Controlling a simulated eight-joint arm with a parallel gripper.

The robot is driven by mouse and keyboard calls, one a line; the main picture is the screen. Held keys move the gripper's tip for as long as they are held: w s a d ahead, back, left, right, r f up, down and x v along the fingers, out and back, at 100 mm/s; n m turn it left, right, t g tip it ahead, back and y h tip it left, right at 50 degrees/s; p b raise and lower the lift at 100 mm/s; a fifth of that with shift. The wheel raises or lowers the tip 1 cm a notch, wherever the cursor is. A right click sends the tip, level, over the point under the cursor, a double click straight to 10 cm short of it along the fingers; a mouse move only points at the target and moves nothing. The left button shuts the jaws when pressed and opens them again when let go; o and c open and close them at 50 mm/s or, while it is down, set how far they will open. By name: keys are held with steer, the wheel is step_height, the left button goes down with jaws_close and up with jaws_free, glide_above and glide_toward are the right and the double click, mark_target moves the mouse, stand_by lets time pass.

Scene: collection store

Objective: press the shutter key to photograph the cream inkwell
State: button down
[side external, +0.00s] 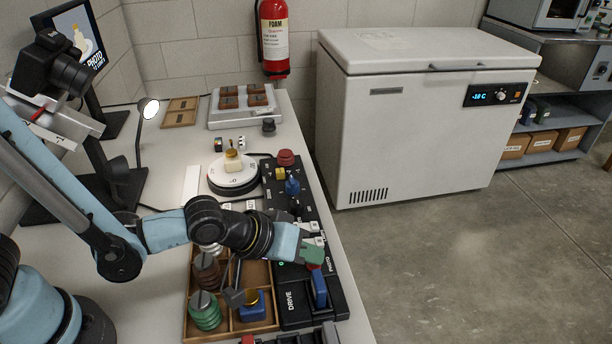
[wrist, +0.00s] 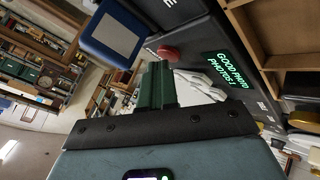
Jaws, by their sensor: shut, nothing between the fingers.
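The cream inkwell (side external: 233,166), with an amber top, stands on the white round turntable (side external: 220,184) in the side external view. The black control panel (side external: 295,312) carries the words DRIVE and PHOTO. My gripper (side external: 314,259) is shut and empty, its green fingers low over the panel by the PHOTO label. In the wrist view my gripper (wrist: 157,84) points at the panel, with a red round button (wrist: 168,53) just beyond the fingertips. I cannot tell whether they touch it. The panel's green display (wrist: 230,70) reads GOOD PHOTO, PHOTOS: 1.
A blue paddle (side external: 319,288) stands up close to my fingers. White keys (side external: 313,241) lie beside them. A wooden tray (side external: 231,326) with coloured weights is left of the panel. The monitor (side external: 82,32) shows an inkwell picture. A white chest freezer (side external: 400,130) stands beyond the table.

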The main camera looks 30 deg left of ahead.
mark_target(308, 266)
steer(key=shift+r, duration=0.9)
steer(key=shift+r, duration=2.5)
steer(key=s+a+r+m+y, duration=0.1)
steer(key=s+a+r+y, duration=0.1)
steer(key=a, duration=0.9)
steer(key=s+a+r+m+y, duration=0.1)
steer(key=s+a+r+y, duration=0.1)
steer(key=a, duration=0.8)
steer(key=shift+s+a+g+y, duration=0.35)
steer(key=shift+s+g+y, duration=0.05)
steer(key=shift+s+y, duration=0.1)
steer(key=shift+r, duration=0.1)
